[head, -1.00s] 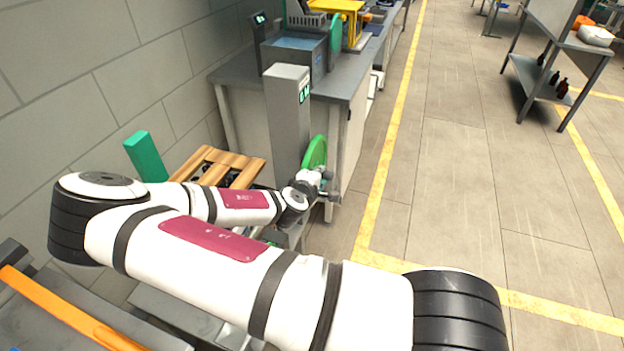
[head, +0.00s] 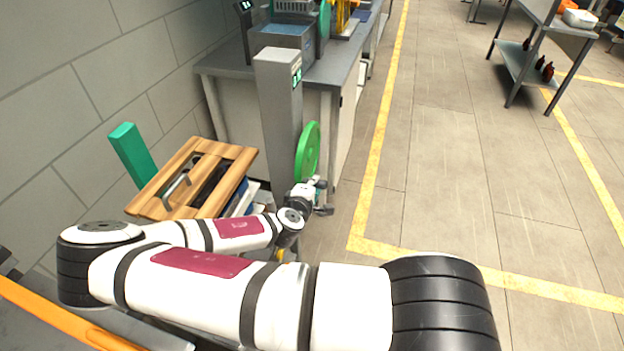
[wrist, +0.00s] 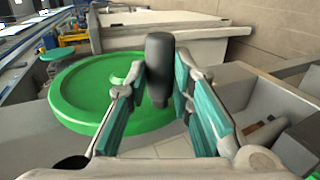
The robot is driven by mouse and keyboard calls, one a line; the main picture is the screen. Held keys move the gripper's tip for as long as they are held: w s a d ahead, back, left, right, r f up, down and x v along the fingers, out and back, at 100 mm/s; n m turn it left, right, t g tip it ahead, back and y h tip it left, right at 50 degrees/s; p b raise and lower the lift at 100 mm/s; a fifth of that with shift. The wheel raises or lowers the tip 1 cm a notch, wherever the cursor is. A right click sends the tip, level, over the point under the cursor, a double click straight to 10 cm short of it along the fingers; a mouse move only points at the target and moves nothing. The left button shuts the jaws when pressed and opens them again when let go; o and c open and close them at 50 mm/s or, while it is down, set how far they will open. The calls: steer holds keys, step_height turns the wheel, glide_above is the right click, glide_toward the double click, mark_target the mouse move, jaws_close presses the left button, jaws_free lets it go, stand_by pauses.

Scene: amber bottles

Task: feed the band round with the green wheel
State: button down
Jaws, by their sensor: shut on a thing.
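The green wheel (head: 308,153) stands upright on the side of a grey post (head: 279,110) in the head view. In the wrist view the wheel (wrist: 75,90) fills the left and middle as a broad dished disc. Its dark upright handle (wrist: 159,62) rises between the teal-padded fingers. My gripper (wrist: 161,88) is shut on this handle. In the head view my gripper (head: 320,196) is small, at the wheel's lower edge, and its grip there is too small to make out. I cannot pick out the band for certain in either view.
A wooden slatted crate top (head: 195,178) and a green upright block (head: 131,150) are left of the post. A grey bench (head: 225,75) with machines stands behind. The floor right of the yellow line (head: 372,170) is clear up to a shelf (head: 525,62) with dark bottles.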

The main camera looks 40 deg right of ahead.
step_height(320, 180, down, 6)
steer(key=w+d+b, duration=0.1)
steer(key=b, duration=0.1)
steer(key=shift+w+d+f+b, duration=0.2)
steer(key=shift+d+b, duration=0.15)
steer(key=c, duration=1.4)
jaws_free()
steer(key=shift+r, duration=0.3)
steer(key=v, duration=1.2)
